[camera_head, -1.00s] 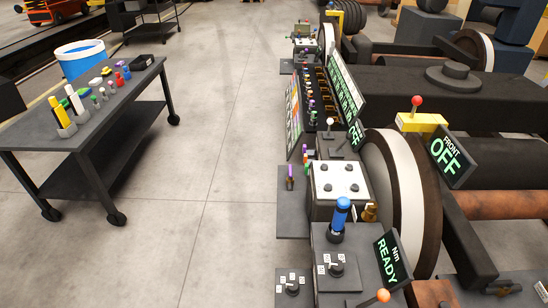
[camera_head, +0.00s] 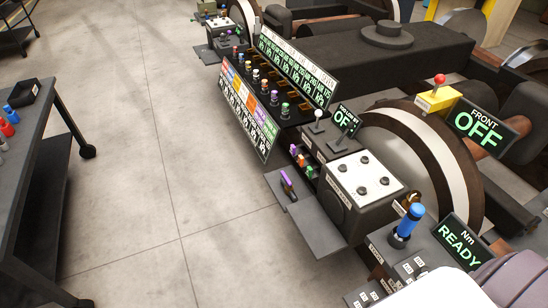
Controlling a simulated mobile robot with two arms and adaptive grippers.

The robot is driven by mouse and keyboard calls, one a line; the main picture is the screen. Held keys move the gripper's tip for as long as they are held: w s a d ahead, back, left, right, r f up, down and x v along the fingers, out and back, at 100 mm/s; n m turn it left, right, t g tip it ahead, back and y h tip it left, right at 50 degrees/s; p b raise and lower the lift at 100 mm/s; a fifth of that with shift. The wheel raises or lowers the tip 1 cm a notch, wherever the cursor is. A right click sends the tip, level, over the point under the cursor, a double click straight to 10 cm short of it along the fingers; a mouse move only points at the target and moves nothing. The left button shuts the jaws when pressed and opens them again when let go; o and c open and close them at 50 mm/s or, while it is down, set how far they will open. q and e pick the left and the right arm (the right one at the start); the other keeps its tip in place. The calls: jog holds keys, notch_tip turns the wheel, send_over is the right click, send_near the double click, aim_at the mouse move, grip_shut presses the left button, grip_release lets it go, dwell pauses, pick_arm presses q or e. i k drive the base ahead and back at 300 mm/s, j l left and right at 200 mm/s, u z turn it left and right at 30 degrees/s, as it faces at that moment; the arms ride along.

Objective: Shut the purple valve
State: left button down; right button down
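The exact angle of the handle is hard to tell. Neither gripper is in view; a white and mauve rounded part at the bottom right looks like my own arm.
A blue-handled tool (camera_head: 407,222) stands on the bench near a "READY" sign (camera_head: 460,243). A sign panel (camera_head: 249,107) rises behind the purple handle. A dark table (camera_head: 34,160) is at the left. Open concrete floor (camera_head: 150,170) lies between table and bench.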

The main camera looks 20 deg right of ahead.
aim_at(289, 185)
jog(key=i+z, duration=0.1)
jog(key=i, duration=0.85)
